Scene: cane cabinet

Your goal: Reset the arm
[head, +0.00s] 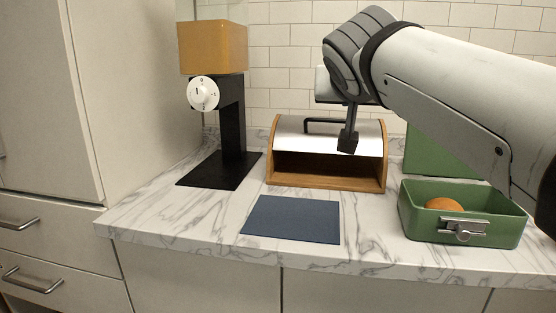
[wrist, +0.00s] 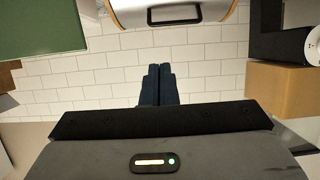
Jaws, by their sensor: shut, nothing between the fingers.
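My arm reaches in from the right in the head view, and my gripper (head: 347,143) hangs in front of the bread box. Its dark fingers also show at the centre of the wrist view (wrist: 160,72), pressed together with nothing between them. The bread box (head: 327,181) has wooden sides, a pale curved lid and a dark handle. Its front is open and the inside looks dark and empty. My gripper overlaps the lid in the head view; I cannot tell its exact distance from the box.
A green lunch box (head: 413,222) with a metal latch stands open at right, holding a round orange-brown item (head: 443,204). A dark blue mat (head: 293,219) lies near the counter's front edge. A dispenser (head: 232,130) stands at left. Marble counter (head: 370,235) shows bare between mat and lunch box.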

